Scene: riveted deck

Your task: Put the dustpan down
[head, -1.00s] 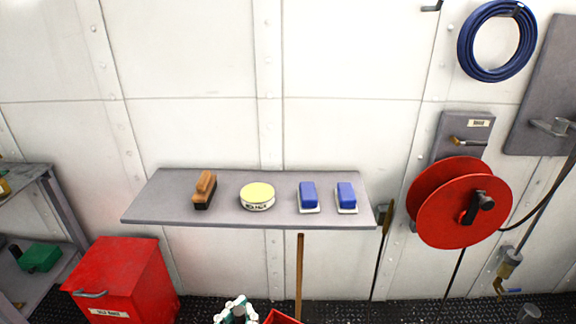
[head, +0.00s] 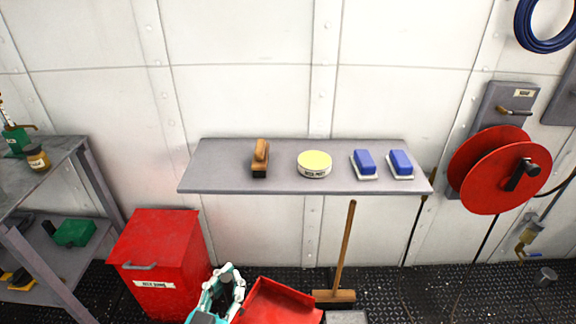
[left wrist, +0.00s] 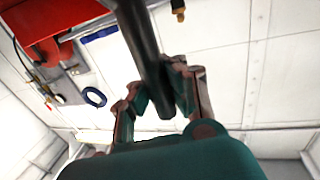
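The red dustpan (head: 278,304) shows at the bottom middle of the head view, partly cut off by the lower edge. My left gripper (head: 230,284) is just left of the pan. In the left wrist view, the dustpan's dark handle (left wrist: 143,45) runs between the fingers of my left gripper (left wrist: 160,92), which are closed around it. Red at the top left of that view looks like the pan (left wrist: 60,14). The dustpan is in front of the wall, and I cannot tell its height above the floor. My right gripper is out of view.
A grey wall shelf (head: 220,180) holds a wooden brush, a tin and two blue-backed brushes. A red bin (head: 165,262) stands left of the gripper. A broom (head: 345,250) stands right of the pan. Black floor (head: 440,295) is open to the right. A rack (head: 65,165) stands left.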

